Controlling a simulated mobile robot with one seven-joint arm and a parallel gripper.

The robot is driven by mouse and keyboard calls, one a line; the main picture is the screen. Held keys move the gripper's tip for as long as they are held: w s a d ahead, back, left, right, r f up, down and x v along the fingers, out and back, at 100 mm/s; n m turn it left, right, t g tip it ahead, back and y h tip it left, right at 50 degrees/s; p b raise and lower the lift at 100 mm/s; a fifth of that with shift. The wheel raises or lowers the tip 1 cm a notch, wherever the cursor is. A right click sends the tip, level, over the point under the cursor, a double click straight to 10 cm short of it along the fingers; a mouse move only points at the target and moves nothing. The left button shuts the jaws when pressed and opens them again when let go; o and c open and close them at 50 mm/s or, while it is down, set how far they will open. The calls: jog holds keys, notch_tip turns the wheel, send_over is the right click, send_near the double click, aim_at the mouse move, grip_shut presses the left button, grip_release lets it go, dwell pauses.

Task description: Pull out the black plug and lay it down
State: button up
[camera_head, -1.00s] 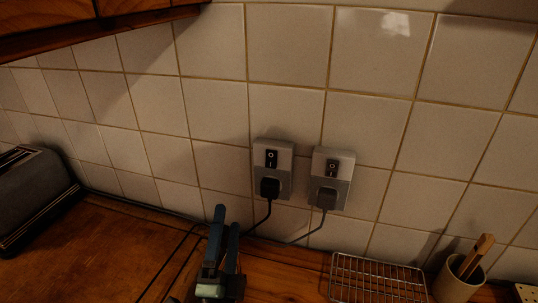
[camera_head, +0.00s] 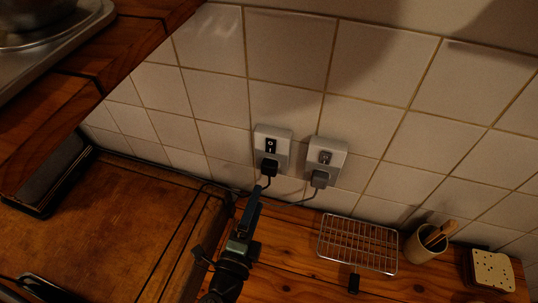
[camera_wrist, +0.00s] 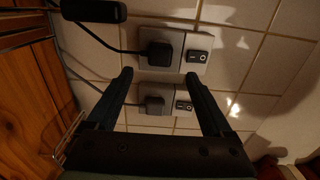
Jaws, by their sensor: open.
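The black plug (camera_head: 269,168) sits in the left wall socket (camera_head: 283,148), and its cable hangs down to the counter. It also shows in the wrist view (camera_wrist: 160,50), just beyond and between my fingertips in the picture. My gripper (camera_head: 261,188) reaches up from below, its tips just under the black plug in the head view. In the wrist view my gripper (camera_wrist: 158,75) is open, with nothing between its fingers. Whether the fingers touch the plug is hard to tell; they look apart from it.
A grey plug (camera_head: 320,178) sits in the right socket (camera_head: 337,158), close beside. A wire rack (camera_head: 357,245), a cup with wooden utensils (camera_head: 424,244) and a pale perforated block (camera_head: 493,271) stand on the counter to the right. A wooden shelf overhangs upper left.

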aim_at(268, 172)
dwell(0.3)
jog(key=shift+b+x, duration=1.4)
jog(key=shift+x, duration=3.05)
grip_shut()
jog(key=shift+s, duration=0.1)
jog(key=p+v, duration=0.2)
jog(key=v, duration=0.3)
jog(key=shift+s+a+p, duration=0.15)
jog(key=shift+s+p, duration=0.15)
jog(key=shift+s, duration=0.05)
jog(key=shift+s+f, duration=0.1)
